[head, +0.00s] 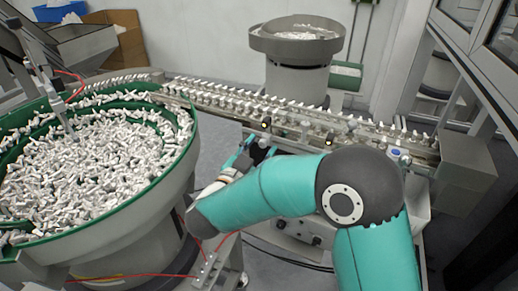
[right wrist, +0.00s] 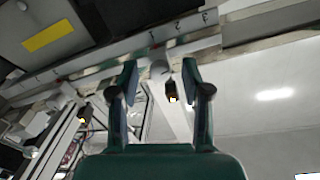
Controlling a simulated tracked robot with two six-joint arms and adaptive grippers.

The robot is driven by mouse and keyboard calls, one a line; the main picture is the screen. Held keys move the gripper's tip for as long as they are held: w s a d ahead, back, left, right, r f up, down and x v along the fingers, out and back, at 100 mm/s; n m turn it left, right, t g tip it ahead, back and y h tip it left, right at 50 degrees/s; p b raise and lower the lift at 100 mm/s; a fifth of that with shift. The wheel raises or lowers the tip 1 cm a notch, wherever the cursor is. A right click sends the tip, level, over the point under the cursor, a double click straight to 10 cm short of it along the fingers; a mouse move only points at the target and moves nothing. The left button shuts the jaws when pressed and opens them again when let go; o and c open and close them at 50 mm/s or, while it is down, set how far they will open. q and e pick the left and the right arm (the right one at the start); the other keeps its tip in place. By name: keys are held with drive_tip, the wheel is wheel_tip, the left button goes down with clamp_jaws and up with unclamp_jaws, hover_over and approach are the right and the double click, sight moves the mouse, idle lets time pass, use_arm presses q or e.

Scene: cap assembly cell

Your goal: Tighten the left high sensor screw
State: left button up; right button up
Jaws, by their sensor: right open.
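My right gripper (right wrist: 160,69) is open, with its two fingers apart in the right wrist view. In the head view my right gripper (head: 246,150) is at the near side of the conveyor rail, close to black sensors with yellow ends (head: 266,121). The screw itself is too small to make out there. My left gripper is not in view.
The conveyor (head: 290,112) carries rows of white caps. A large green-rimmed bowl (head: 165,175) full of white parts stands at the left, and a grey bowl feeder (head: 297,75) stands behind the conveyor. More sensors (right wrist: 84,118) sit left of the fingers in the wrist view.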

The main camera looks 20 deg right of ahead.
drive_tip(key=v, duration=1.2)
drive_tip(key=shift+w+f, duration=0.15)
